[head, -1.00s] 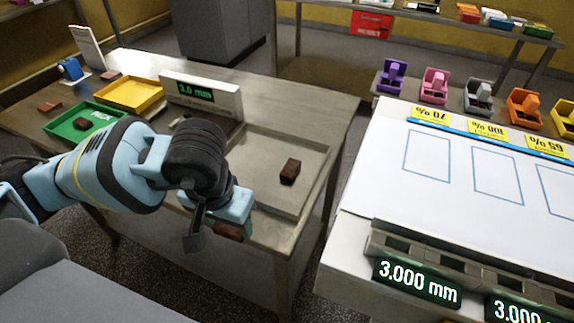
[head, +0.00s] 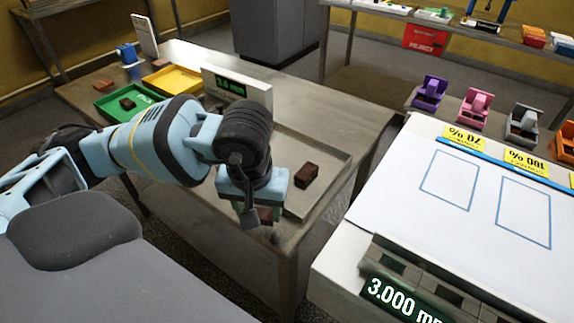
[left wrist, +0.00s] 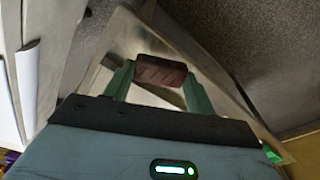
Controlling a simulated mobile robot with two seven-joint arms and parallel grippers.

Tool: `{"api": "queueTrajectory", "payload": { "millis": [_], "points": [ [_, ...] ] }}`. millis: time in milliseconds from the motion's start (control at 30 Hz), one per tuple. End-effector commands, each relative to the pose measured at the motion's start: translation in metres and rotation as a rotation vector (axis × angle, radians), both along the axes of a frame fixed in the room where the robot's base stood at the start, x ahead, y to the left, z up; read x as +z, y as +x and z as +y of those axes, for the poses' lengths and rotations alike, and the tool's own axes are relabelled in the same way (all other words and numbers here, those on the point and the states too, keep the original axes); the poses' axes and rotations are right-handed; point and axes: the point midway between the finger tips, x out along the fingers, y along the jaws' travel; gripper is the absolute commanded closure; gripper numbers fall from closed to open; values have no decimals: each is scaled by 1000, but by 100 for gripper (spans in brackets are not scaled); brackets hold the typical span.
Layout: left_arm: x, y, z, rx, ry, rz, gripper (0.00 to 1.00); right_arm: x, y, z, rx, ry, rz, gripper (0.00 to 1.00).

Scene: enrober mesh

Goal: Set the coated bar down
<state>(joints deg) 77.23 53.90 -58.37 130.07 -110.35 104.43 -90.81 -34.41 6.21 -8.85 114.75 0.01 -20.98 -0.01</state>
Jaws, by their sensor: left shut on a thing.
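My left gripper (head: 262,216) is shut on a dark brown bar (head: 267,213), beside the near edge of the shallow metal tray (head: 290,150). In the head view the bar is mostly hidden by the gripper. In the left wrist view the bar (left wrist: 160,71) lies across between the two green fingers, with faint ridges on its face. A second dark brown bar (head: 307,174) lies in the tray, just right of the gripper. My right gripper is not in view.
A display box (head: 240,88) stands behind the tray. Green (head: 108,106) and yellow (head: 172,80) trays lie at the table's far left; a brown piece is in the green one. A white-topped table (head: 400,205) with outlined rectangles is at right, across a gap.

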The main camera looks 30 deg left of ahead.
Motion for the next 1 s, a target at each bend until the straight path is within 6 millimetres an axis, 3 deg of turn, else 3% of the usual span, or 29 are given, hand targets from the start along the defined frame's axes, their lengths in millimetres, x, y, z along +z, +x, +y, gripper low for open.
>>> {"api": "queueTrajectory", "payload": {
  "millis": [200, 433, 600, 833, 1000],
  "points": [
    [11, 13, 46, 537, 9, 3, 57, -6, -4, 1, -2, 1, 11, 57],
    [23, 19, 79, 955, 11, -9, 57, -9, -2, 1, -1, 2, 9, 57],
    [27, 20, 89, 1091, 11, -15, 57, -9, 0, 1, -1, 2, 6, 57],
    [28, 22, 90, 1113, 10, -16, 57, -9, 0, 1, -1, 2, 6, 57],
    [27, 43, 91, 1113, 8, -16, 57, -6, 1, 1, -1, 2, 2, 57]
  ]
}}
